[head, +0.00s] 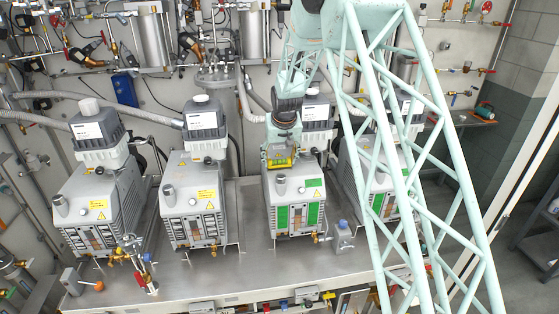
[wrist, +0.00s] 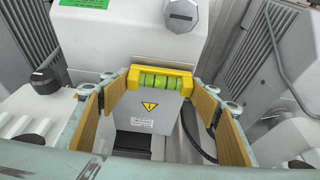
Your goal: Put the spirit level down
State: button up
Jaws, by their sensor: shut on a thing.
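The spirit level is a short yellow bar with bright green vials. In the wrist view the spirit level (wrist: 160,79) sits crosswise between the fingertips of my gripper (wrist: 161,86), whose tan-padded fingers close on its two ends. In the head view the spirit level (head: 279,162) shows below my gripper (head: 281,150), over the top of the third pump from the left (head: 294,188). I cannot tell whether the level touches the pump. A grey face with a yellow warning triangle (wrist: 149,106) shows just beyond the level in the wrist view.
Several grey-white pumps stand in a row on a metal bench (head: 200,268), with narrow gaps between them. A small valve assembly (head: 135,262) stands at the front left. My lattice arm covers part of the rightmost pump (head: 375,180). Hoses and pipes line the wall behind.

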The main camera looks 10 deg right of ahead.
jog(key=shift+f, duration=0.25)
jog(key=o, duration=1)
jog(key=shift+a, duration=0.1)
jog(key=shift+c, duration=0.2)
jog(key=shift+r, duration=0.15)
jog(key=shift+s+r, duration=0.25)
jog(key=shift+r, duration=0.4)
jog(key=v, duration=1)
jog(key=shift+s+r, duration=0.1)
jog(key=shift+r, duration=0.05)
jog(key=shift+c, duration=0.6)
